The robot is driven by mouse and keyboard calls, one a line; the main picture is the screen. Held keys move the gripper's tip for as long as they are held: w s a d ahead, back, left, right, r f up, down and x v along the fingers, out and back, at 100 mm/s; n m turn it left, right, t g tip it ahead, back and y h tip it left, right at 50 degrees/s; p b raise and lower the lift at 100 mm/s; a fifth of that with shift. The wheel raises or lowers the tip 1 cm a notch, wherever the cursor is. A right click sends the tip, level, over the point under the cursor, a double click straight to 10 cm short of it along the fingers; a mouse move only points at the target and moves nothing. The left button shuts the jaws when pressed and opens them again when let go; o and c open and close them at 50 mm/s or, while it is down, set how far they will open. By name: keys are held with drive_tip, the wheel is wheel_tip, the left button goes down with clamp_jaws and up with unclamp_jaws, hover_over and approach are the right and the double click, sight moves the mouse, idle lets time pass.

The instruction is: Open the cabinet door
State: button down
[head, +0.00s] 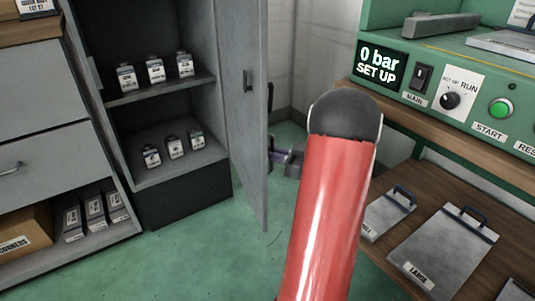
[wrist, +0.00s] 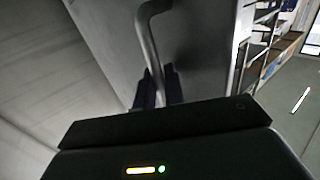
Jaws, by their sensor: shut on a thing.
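The grey cabinet door (head: 238,60) stands swung wide open in the head view, roughly square to the cabinet (head: 150,188), whose shelves are exposed. The door's outer face (wrist: 205,45) fills the upper middle of the wrist view. A curved grey bar handle (wrist: 147,32) is fixed to it. My gripper (wrist: 157,85) is shut on the handle, with dark fingers on either side of the bar.
Small labelled bottles (head: 156,70) stand on the cabinet shelves. Grey drawers (head: 42,165) and an open bottom compartment holding a cardboard box (head: 22,232) are at left. A green control panel (head: 460,85) and a wooden shelf with metal panels (head: 443,245) are at right. Green floor (head: 235,265) is clear below the door.

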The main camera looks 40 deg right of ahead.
drive_tip(key=shift+w+a+r, duration=0.1)
drive_tip(key=shift+w+r, duration=0.05)
drive_tip(key=shift+w, duration=0.15)
drive_tip(key=c, duration=1.5)
unclamp_jaws()
drive_tip(key=shift+s, duration=0.15)
drive_tip(key=v, duration=0.7)
drive_tip(key=shift+s+d, duration=0.2)
drive_tip(key=shift+s, duration=0.15)
